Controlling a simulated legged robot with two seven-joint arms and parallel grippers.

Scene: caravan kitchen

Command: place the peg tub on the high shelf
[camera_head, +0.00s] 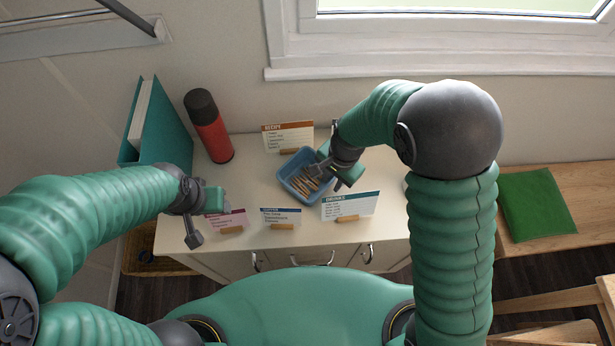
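The peg tub (283,180) is a small blue open tub with wooden pegs inside, standing on the cream counter top among the cards. My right gripper (337,175) is at the tub's right side, its fingers apart, one over the tub's inside and one outside the right wall. Whether they touch the wall cannot be told. My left gripper (204,220) is open and empty at the counter's left, beside the pink card. A high shelf cannot be made out with certainty; a pale ledge with a dark bar (80,38) shows at the top left.
Small standing cards (288,136) (350,206) (281,217) (228,220) surround the tub. A red flask (210,128) and a teal folder (165,128) stand at the back left. A window (440,40) is behind. A green cushion (536,205) lies on the wooden bench at right.

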